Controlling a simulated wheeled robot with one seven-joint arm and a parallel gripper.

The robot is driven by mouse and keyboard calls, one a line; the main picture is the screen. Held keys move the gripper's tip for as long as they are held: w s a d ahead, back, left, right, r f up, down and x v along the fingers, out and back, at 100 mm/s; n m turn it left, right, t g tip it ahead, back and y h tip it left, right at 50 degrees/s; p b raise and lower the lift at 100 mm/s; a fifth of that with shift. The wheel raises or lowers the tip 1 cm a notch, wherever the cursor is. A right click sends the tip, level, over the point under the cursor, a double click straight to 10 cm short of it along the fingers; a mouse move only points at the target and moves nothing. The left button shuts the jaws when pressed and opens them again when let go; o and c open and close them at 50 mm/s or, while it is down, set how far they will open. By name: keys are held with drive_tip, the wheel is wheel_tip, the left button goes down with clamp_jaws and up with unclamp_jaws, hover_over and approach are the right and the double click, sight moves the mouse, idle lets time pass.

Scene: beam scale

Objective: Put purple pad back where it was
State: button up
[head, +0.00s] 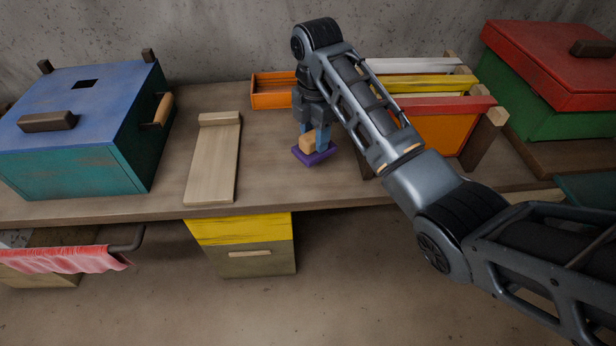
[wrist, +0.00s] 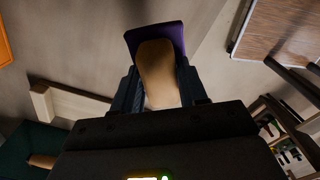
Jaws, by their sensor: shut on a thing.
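The purple pad (head: 318,157) is a flat dark-purple piece with a tan wooden grip block (head: 308,142) on top. It is at the middle of the workbench (head: 265,180), between the sloped wooden board and the orange-sided rack. My gripper (head: 315,140) points down and is shut on the grip block. I cannot tell whether the pad touches the bench or hangs just above it. In the wrist view the pad (wrist: 155,31) shows beyond the block (wrist: 158,75), which is between the two fingers.
A sloped wooden board (head: 212,165) lies to the left, beside a blue-lidded teal box (head: 75,155). Behind the gripper is an orange tray (head: 272,99). A rack with coloured bars (head: 430,84) and a red-lidded green box (head: 550,65) stand to the right. Bare bench surrounds the pad's front.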

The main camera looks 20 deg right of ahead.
sight(309, 131)
drive_tip(key=shift+w+a+r+n, duration=0.4)
drive_tip(key=shift+w+r+n, duration=0.2)
drive_tip(key=shift+n, duration=0.3)
drive_tip(key=shift+f, duration=0.25)
wheel_tip(309, 131, down, 9)
drive_tip(key=shift+f, duration=0.15)
drive_tip(key=shift+f, duration=0.1)
drive_tip(key=o, duration=1.1)
wheel_tip(309, 131, up, 12)
drive_tip(key=shift+r, duration=0.1)
